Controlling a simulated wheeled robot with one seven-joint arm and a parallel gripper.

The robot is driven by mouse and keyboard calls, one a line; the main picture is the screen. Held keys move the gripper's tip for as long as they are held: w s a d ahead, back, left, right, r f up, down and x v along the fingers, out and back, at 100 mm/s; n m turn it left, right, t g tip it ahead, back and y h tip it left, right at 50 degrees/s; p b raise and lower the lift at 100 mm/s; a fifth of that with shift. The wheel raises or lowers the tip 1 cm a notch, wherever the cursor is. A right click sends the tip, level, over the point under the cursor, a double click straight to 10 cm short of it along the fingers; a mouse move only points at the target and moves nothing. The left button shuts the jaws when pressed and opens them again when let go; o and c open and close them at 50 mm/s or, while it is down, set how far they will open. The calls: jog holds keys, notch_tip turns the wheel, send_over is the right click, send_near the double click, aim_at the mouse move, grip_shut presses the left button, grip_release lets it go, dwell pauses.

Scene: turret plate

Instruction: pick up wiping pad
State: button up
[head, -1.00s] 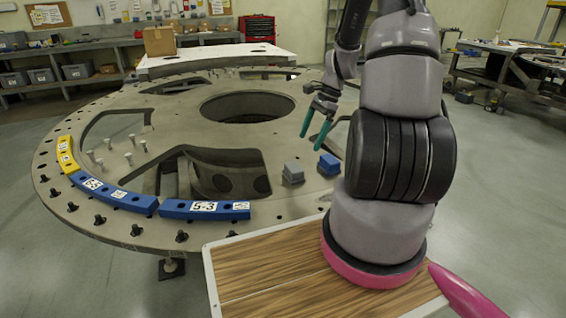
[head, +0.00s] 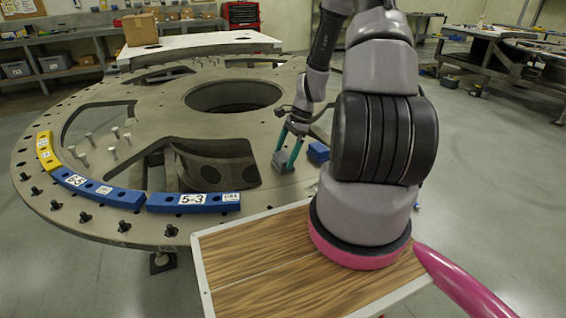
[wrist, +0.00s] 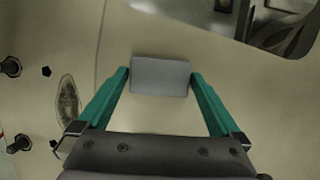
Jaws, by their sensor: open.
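The wiping pad, which I take to be the small grey block (head: 282,167), lies on the turret plate (head: 165,95), right of a large cut-out. My gripper (head: 286,156) is open and points down at it, with teal fingers on either side of the block. In the wrist view the grey block (wrist: 161,80) sits between the two fingertips (wrist: 160,75), with a small gap on each side. I cannot tell how far the tips are above the plate.
A blue block (head: 318,152) lies just right of the grey one. Blue curved segments (head: 193,202) and a yellow one (head: 46,150) line the plate's left rim. Upright bolts (head: 112,145) stand left of the cut-out. A wood-topped tray (head: 260,260) is in front.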

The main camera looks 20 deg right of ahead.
aim_at(285, 155)
jog(key=shift+f, duration=0.15)
jog(key=c, duration=1.1)
notch_tip(285, 155, up, 10)
jog(key=o, duration=0.7)
jog(key=c, duration=0.5)
